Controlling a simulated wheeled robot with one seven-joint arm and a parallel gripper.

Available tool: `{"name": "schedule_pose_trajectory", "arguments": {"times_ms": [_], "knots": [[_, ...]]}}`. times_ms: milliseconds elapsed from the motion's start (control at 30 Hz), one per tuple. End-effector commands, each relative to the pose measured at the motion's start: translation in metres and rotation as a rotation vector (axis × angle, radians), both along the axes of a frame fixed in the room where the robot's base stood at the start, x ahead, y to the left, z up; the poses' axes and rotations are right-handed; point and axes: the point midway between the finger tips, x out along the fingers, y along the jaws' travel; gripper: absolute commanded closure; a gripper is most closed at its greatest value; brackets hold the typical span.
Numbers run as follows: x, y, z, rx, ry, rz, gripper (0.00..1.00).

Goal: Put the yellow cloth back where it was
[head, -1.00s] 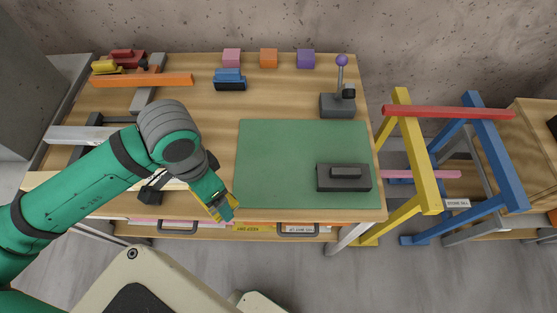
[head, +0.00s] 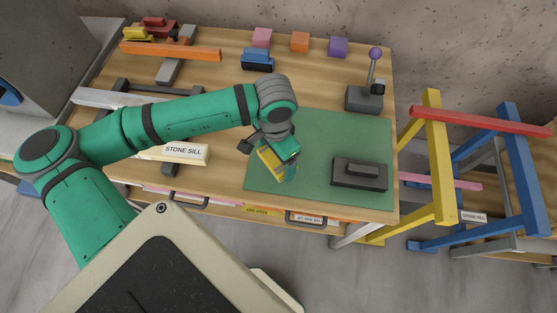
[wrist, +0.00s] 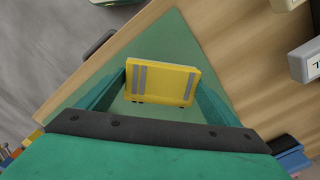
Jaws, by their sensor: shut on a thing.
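A dark block with a raised grey top (head: 360,174) lies on the mat's right. A purple-knobbed lever (head: 364,97) stands behind it. A pale beam labelled stone sill (head: 180,153) lies left. Coloured blocks (head: 299,43) line the back. Yellow and blue trestles (head: 440,170) stand right.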

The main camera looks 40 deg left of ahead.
Motion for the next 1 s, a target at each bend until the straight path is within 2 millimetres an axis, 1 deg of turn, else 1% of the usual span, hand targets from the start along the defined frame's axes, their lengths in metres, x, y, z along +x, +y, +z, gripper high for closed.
{"name": "schedule_pose_trajectory", "arguments": {"times_ms": [267, 400, 500, 900, 933, 1000], "knots": [[0.011, -0.003, -0.015, -0.001, 0.000, 0.002, 0.36], [0.011, -0.002, -0.035, -0.002, 0.001, 0.006, 0.36], [0.010, -0.001, -0.044, 0.000, 0.001, 0.007, 0.36], [0.010, -0.001, -0.049, 0.000, 0.000, 0.006, 0.36], [0.010, -0.001, -0.049, 0.000, 0.000, 0.006, 0.12], [0.010, -0.002, -0.049, 0.000, 0.000, 0.005, 0.00]]}}
